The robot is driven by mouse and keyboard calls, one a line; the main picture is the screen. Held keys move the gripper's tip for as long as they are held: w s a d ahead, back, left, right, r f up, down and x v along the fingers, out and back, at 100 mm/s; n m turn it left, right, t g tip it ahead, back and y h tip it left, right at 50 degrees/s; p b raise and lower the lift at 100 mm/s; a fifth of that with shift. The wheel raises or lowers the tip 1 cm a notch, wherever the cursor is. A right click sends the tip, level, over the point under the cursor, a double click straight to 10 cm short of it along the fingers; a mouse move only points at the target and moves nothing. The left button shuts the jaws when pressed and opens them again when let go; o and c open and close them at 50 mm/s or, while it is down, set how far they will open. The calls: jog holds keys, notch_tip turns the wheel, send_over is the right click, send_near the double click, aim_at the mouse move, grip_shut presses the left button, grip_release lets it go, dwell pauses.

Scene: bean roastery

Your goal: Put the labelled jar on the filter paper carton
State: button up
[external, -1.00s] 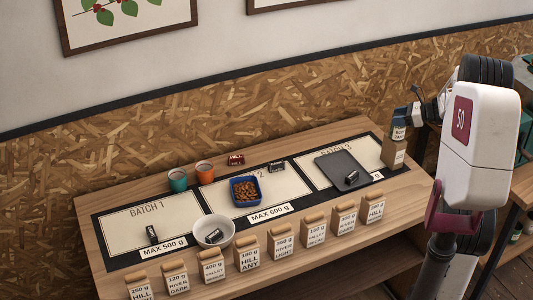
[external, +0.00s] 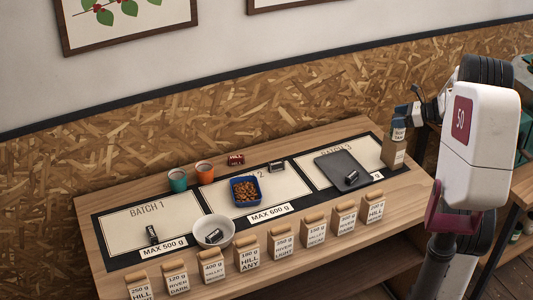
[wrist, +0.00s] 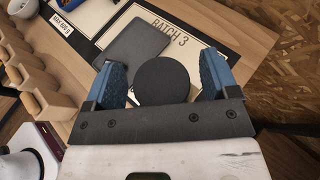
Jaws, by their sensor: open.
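The labelled jar (external: 398,134) has a white label and stands upright on the brown filter paper carton (external: 392,154), at the right end of the bench. In the wrist view the jar's round dark lid (wrist: 162,81) lies between my fingers. My gripper (external: 401,114) is open around the jar's top, with a blue finger on each side; it also shows in the wrist view (wrist: 160,75). I cannot tell whether either finger touches the jar. The jar hides most of the carton in the wrist view.
A dark grey slate (external: 338,167) lies left of the carton on the Batch 3 panel. A blue tray (external: 233,195) of beans, a white bowl (external: 208,223) and two cups (external: 178,181) stand further left. Several labelled bags (external: 246,253) line the front edge.

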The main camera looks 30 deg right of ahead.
jog(key=v, duration=1.2)
jog(key=shift+a, duration=0.15)
dwell(0.6)
jog(key=s+a+r+n+g+h, duration=0.1)
jog(key=s+a+n+g, duration=0.2)
jog(key=a, duration=0.6)
jog(key=s+a+r+n+g+h, duration=0.15)
jog(key=a+n, duration=0.25)
jog(key=a, duration=0.5)
jog(key=s+a+r+n+g, duration=0.15)
jog(key=s+a+n, duration=0.25)
jog(key=a, duration=0.4)
jog(key=s+a+f+n+h, duration=0.1)
jog(key=s+a+n+h, duration=0.2)
jog(key=s+a+n, duration=0.4)
jog(key=s+a+f+n+g+h, duration=0.1)
jog(key=s+a+n+h, duration=0.3)
jog(key=s+a+n, duration=0.4)
jog(key=s, duration=0.5)
jog(key=shift+s+f+n, duration=0.35)
jog(key=shift+n, duration=0.05)
